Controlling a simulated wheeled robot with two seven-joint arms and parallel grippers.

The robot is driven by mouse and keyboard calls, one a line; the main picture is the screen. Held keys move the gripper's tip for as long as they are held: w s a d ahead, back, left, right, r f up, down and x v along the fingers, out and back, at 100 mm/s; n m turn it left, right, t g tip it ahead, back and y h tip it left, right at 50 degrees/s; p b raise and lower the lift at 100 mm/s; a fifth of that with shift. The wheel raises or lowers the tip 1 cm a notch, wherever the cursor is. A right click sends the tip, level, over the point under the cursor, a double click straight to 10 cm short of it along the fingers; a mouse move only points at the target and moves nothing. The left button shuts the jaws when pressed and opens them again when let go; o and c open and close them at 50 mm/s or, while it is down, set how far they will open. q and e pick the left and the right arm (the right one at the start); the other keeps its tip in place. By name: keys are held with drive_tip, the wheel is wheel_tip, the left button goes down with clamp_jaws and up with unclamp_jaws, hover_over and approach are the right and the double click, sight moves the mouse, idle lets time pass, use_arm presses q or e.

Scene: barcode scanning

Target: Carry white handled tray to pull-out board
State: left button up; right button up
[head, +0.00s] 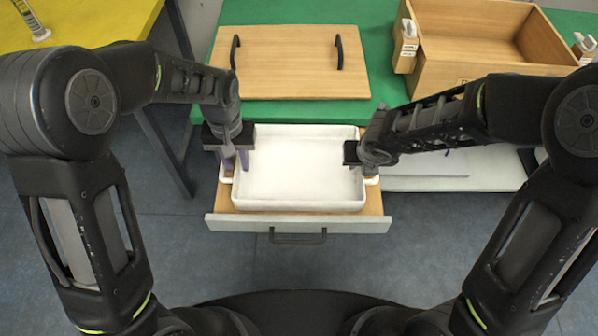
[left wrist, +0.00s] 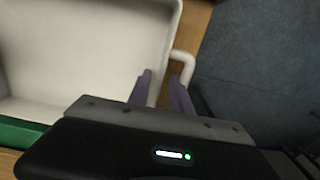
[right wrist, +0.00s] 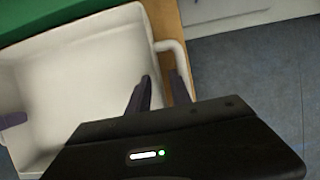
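The white handled tray (head: 300,175) is empty and appears to rest level on the wooden pull-out board (head: 374,204). It also shows in the left wrist view (left wrist: 85,50) and the right wrist view (right wrist: 85,80). My left gripper (head: 235,162) is open at the tray's left side, one finger inside the wall and the other out by the handle (left wrist: 183,62). My right gripper (right wrist: 160,92) is open at the other side, with one finger inside the tray and the other by the handle (right wrist: 172,48). Its fingertips are hidden in the head view.
The board's pale front panel (head: 340,224) has a dark pull handle (head: 298,236). A wooden board with two black handles (head: 290,62) lies on the green table (head: 300,112) behind. A wooden box (head: 480,50) stands at back right. A yellow table (head: 80,22) is at left.

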use_arm(q)
wheel_tip(320, 180, up, 12)
idle(0.5)
use_arm(e)
drive_tip(key=v, duration=1.2)
drive_tip(key=shift+s, duration=0.1)
idle(0.4)
